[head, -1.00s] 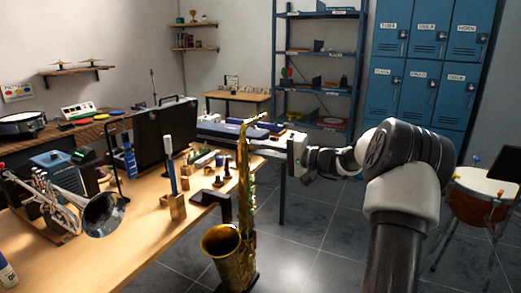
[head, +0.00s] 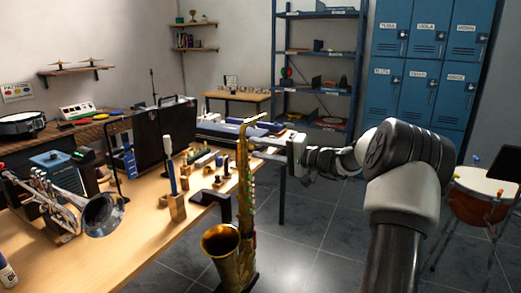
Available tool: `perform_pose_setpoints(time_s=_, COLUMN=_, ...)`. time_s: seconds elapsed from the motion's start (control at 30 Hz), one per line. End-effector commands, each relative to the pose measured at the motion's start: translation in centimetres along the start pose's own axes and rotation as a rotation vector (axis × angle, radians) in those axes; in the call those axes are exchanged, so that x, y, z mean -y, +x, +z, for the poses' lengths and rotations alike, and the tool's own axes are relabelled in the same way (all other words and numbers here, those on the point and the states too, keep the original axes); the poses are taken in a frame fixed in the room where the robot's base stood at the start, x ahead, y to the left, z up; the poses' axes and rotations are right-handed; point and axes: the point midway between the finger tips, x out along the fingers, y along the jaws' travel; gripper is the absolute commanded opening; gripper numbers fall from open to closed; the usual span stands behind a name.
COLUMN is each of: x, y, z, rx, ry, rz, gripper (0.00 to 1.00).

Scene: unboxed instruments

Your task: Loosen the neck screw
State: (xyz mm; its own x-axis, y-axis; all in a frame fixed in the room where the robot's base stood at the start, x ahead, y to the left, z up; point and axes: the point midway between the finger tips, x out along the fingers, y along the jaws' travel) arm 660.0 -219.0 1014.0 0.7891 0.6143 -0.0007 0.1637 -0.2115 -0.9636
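A gold saxophone (head: 230,262) stands upright on a stand in front of the table's right edge. Its neck (head: 246,122) bends over at the top. My gripper (head: 258,146) reaches in from the right, with its fingers at the upper end of the saxophone's body, just below the neck. The neck screw is too small to make out. The fingertips are partly lost against the saxophone, so I cannot tell whether they are apart or closed on anything.
The wooden table (head: 150,245) on the left holds a trumpet (head: 85,212), an open black case (head: 165,133) and several small items near the saxophone. Blue lockers (head: 425,65) and a shelf rack (head: 318,70) stand behind. A drum (head: 478,190) is at right; the floor between is clear.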

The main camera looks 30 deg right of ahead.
Motion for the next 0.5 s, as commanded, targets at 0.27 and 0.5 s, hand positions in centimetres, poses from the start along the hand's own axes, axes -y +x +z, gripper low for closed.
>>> perform_pose_setpoints(time_s=0.27, x=0.1, y=-1.6, z=-0.1, rx=-0.003, ry=0.000, rz=0.001, gripper=0.35)
perform_pose_setpoints(time_s=0.5, x=0.2, y=-7.0, z=-0.2, rx=-0.005, ry=0.001, rz=0.002, gripper=0.35)
